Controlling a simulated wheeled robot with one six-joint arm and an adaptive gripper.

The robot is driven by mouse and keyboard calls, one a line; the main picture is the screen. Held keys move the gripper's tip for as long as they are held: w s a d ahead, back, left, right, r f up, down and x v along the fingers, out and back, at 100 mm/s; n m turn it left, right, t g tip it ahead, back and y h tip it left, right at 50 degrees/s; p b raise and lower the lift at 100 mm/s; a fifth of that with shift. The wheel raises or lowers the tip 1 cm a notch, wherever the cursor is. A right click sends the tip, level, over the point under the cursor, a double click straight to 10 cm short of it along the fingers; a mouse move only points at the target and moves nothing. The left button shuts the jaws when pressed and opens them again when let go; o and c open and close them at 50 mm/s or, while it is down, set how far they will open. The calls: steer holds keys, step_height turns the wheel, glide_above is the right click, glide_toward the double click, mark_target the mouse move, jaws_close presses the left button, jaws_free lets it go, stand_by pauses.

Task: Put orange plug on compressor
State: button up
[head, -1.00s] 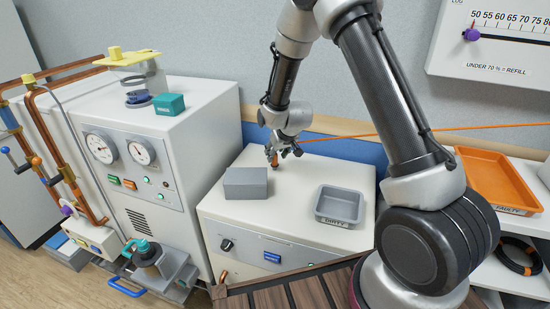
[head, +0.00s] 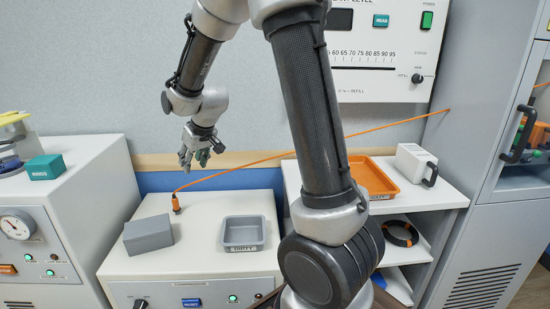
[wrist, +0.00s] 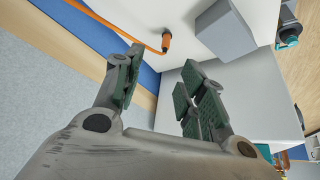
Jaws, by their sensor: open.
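The orange plug (head: 177,203) stands upright on the back part of a white unit's top (head: 190,255), with its orange cable (head: 330,143) running up to the right. I cannot read whether this unit is the compressor. My gripper (head: 196,158) is open and empty, above and slightly behind the plug, apart from it. In the wrist view the plug (wrist: 166,42) and its cable show beyond my two spread fingers (wrist: 160,90). Its lower end is not clearly visible.
A grey block (head: 148,235) and a grey tray labelled DIRTY (head: 243,247) sit on the same top. Right of it, a shelf holds an orange tray (head: 385,178) and a white case (head: 412,163). A gauge machine (head: 60,215) stands left. The cable stretches across the space behind my arm.

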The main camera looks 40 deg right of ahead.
steer(key=s+d+r, duration=0.2)
steer(key=s+r, duration=0.3)
steer(key=s, duration=0.3)
steer(key=s+d+r, duration=0.3)
steer(key=s+r, duration=0.2)
steer(key=s, duration=0.2)
steer(key=s+d+r+m+g+h, duration=0.1)
steer(key=s+d, duration=0.2)
steer(key=s, duration=1.5)
steer(key=shift+d+m+g, duration=0.2)
steer(key=shift+m+g, duration=0.1)
steer(key=shift+m, duration=0.1)
steer(key=shift+w+a+r, duration=0.1)
steer(key=shift+a, duration=0.05)
steer(key=shift+c, duration=0.6)
